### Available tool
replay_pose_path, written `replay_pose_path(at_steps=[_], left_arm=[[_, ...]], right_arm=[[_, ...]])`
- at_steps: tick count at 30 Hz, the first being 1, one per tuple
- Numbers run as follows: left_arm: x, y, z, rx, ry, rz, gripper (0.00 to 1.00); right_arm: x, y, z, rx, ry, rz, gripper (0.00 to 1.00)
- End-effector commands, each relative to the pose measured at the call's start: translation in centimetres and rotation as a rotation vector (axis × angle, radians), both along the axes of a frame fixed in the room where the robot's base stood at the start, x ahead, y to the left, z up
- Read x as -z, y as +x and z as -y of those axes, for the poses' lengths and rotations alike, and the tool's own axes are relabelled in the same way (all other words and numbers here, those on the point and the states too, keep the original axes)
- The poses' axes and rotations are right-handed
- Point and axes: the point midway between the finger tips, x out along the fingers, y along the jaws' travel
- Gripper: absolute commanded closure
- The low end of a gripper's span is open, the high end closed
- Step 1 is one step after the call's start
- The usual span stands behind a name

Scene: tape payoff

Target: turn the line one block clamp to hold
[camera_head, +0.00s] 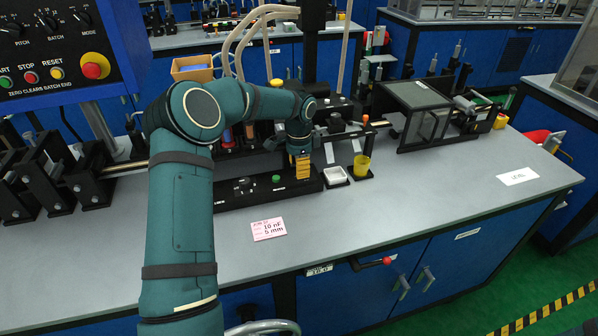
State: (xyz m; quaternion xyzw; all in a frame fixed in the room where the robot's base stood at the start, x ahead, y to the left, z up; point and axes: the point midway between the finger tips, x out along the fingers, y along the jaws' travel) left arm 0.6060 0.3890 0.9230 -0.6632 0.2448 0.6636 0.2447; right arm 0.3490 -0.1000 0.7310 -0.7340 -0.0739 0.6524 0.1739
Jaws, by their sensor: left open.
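I cannot tell for sure which part is the line one block clamp. A low black block (228,203) on the grey bench carries a dark knob (243,185) and a green button (276,178). A lever with a red ball (387,261) sticks out at the bench's front edge, pointing right, beside a small white label (319,270). My left gripper (301,167) points down over the right end of the black block, at a yellow ridged part. It is open; whether it touches anything there is unclear. The red-ball lever is well apart from it. My right gripper is not in view.
A control panel (50,45) with a red stop button stands at upper left. A yellow cup (362,165), a white tray (335,176) and a clear-sided box (425,110) stand right of my gripper. A pink card (268,228) lies on the bench, whose front is mostly free.

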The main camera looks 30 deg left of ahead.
Motion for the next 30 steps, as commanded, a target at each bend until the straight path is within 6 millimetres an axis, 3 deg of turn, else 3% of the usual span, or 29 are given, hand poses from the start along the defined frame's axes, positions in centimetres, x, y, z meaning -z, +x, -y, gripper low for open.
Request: replay_pose_path(at_steps=[4, 14, 17, 18, 30], left_arm=[[0.94, -0.03, -0.03, 0.000, 0.001, -0.001, 0.59], [1.07, -0.02, -0.01, 0.000, 0.000, 0.000, 0.59], [1.07, -0.02, -0.01, 0.000, 0.000, 0.000, 0.94], [1.07, -0.02, -0.01, 0.000, 0.000, 0.000, 1.00], [1.10, -0.03, 0.03, -0.008, 0.000, 0.000, 1.00]], right_arm=[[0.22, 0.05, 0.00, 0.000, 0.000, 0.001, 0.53], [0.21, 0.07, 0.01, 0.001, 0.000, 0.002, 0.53], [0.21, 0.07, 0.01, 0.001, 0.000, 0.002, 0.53], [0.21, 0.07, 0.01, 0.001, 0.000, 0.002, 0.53], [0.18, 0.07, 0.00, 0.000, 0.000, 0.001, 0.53]])
